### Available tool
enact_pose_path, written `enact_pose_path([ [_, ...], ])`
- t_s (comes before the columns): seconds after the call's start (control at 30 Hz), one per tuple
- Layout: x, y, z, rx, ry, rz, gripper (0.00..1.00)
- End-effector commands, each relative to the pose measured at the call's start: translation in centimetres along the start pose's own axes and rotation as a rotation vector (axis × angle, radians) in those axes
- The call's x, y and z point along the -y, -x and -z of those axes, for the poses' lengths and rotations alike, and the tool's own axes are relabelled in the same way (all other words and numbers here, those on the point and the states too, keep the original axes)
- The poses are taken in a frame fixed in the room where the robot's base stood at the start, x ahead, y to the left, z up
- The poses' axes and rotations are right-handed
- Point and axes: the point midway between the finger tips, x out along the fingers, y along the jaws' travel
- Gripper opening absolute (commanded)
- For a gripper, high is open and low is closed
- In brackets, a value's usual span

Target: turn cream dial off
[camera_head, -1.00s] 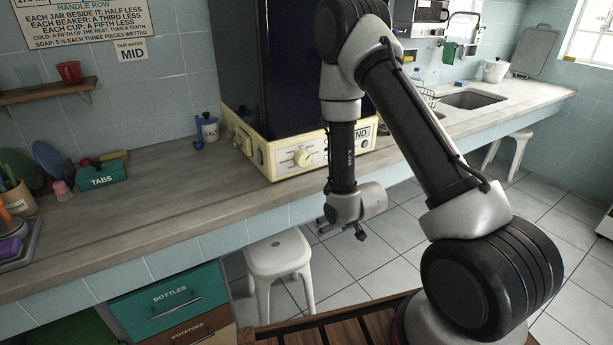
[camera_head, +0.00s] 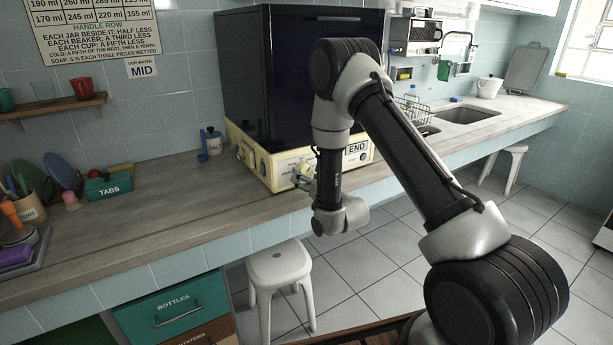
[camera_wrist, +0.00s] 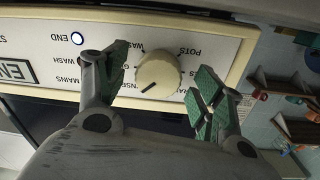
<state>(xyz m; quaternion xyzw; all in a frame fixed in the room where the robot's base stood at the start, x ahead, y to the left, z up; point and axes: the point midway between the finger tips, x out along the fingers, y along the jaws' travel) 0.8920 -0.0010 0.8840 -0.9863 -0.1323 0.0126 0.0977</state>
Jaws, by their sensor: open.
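The cream dial (camera_wrist: 158,73) is on the pale front panel (camera_wrist: 215,48) of the dark cabinet machine, shown upside down in the wrist view. Its dark pointer line points to the lower left there, toward lettering ending in "NSE". My gripper (camera_wrist: 160,70) is open, with one green-padded finger on each side of the dial and visible gaps between pads and dial. In the head view my gripper (camera_head: 301,179) is at the machine's front and partly hides the dial area.
The dark cabinet (camera_head: 290,75) stands on the worktop (camera_head: 150,205). A white stool (camera_head: 279,268) stands below the counter edge. The worktop left of the machine is mostly clear, with a TABS box (camera_head: 109,186) farther left.

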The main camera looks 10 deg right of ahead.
Motion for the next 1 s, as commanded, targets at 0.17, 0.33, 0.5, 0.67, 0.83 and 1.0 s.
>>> enact_pose_path([
  [0.17, 0.01, -0.90, -0.01, 0.001, 0.000, 0.000, 0.68],
  [0.33, 0.02, -0.90, -0.02, 0.001, 0.000, 0.000, 0.68],
  [0.5, 0.02, -0.89, -0.02, 0.001, 0.000, 0.000, 0.43],
  [0.67, 0.02, -0.88, -0.02, 0.001, 0.000, 0.000, 0.22],
  [0.83, 0.02, -0.87, -0.03, 0.001, 0.008, 0.000, 0.22],
  [1.0, -0.01, -0.86, -0.04, -0.001, 0.054, 0.001, 0.22],
])
